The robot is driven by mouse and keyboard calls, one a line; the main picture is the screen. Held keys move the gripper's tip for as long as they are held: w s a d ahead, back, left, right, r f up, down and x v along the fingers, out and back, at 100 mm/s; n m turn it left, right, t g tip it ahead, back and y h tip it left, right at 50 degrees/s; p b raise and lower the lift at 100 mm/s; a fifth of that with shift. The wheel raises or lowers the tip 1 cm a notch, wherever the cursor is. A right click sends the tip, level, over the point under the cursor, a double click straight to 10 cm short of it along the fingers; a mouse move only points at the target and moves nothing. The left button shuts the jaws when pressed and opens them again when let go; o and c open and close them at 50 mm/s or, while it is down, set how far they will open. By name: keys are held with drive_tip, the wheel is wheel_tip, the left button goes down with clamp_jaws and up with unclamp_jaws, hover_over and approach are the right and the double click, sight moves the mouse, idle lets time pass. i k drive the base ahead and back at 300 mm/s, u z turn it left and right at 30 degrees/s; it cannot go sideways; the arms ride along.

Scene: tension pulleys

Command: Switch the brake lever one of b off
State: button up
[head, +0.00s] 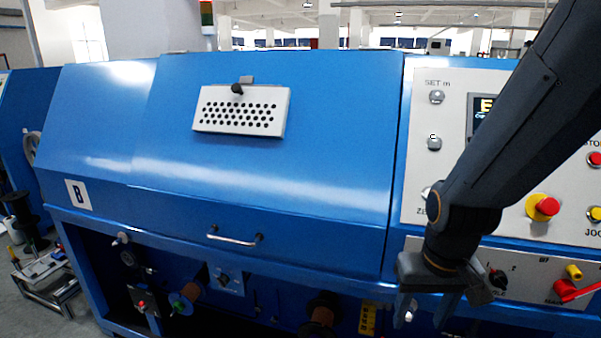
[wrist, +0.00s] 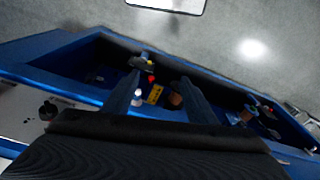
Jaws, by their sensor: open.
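The blue machine (head: 260,160) carries a white "B" label (head: 78,194) at its left. No lever is clearly marked as brake lever one. Small control plates with knobs sit in the open lower bay: one with a knob (head: 224,280) near the middle, and one with a red button (head: 142,305) at the left. My gripper (head: 430,308) hangs at the front of the right-hand panel, pointing down, open and empty. In the wrist view my gripper (wrist: 158,95) has its two fingers apart over the lower bay, where a yellow label (wrist: 154,95) shows between them.
A red-handled switch (head: 575,292) and a red mushroom button (head: 543,207) are on the right panel. A chrome handle (head: 235,238) sticks out of the front cover. Spools (head: 185,298) protrude from the lower bay.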

sight(142, 306)
drive_tip(key=u, duration=1.7)
drive_tip(key=k, duration=0.65)
drive_tip(key=z, duration=0.45)
drive_tip(key=i, duration=1.25)
drive_tip(key=u, duration=0.55)
